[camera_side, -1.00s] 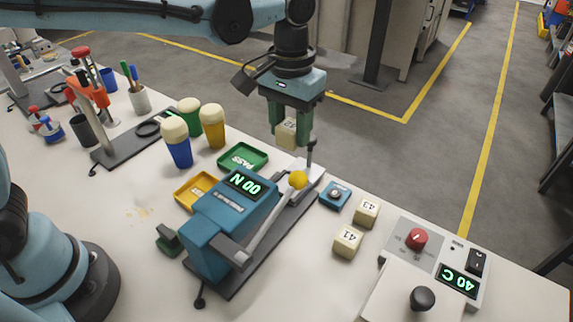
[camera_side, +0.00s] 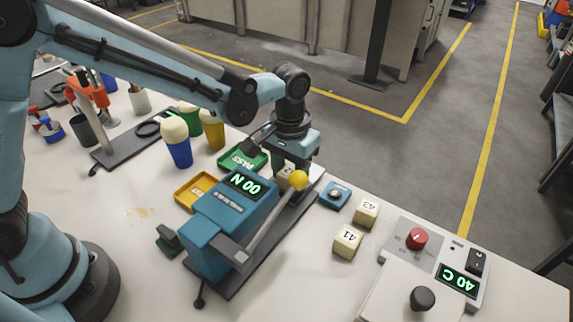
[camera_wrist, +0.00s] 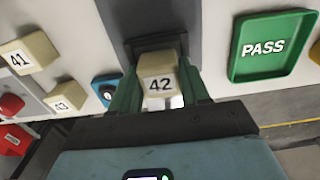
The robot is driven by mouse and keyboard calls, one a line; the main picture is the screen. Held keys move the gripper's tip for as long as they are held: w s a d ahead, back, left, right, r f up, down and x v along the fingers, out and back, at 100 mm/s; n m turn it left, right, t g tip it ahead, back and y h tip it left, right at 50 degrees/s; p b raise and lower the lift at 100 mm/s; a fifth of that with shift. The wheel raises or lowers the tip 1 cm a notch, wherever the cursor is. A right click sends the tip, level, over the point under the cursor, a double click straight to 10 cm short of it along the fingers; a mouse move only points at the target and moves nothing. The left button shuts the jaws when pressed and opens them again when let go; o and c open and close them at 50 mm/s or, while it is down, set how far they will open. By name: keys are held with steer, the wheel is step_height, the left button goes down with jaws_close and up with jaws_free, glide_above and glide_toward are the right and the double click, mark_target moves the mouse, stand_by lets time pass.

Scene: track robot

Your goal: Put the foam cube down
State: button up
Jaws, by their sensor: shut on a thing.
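The foam cube in my grip is cream and marked 42 (camera_wrist: 160,80). It also shows in the side view (camera_side: 284,176), partly hidden by the yellow ball of the lever. My gripper (camera_wrist: 160,90) is shut on it, with a green finger on each side. In the side view my gripper (camera_side: 290,172) is low at the far end of the teal force tester (camera_side: 228,232), which reads 00 N. Whether the cube touches the surface below it I cannot tell.
Cubes 41 (camera_side: 347,241) and 43 (camera_side: 366,211) stand on the table right of the tester. The green PASS tray (camera_side: 238,163) and a yellow tray (camera_side: 190,192) lie to its left. A small blue dial device (camera_side: 335,195) is close on the right.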

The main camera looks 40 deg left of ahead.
mark_target(290, 172)
steer(key=shift+f, duration=0.15)
steer(key=o, duration=1)
step_height(290, 172, up, 12)
steer(key=s+a+t, duration=0.3)
steer(key=s+a, duration=0.2)
steer(key=a, duration=0.3)
steer(key=s+a+f+t, duration=0.1)
steer(key=s+a+t, duration=0.3)
steer(key=s+a, duration=0.2)
steer(key=shift+a, duration=1)
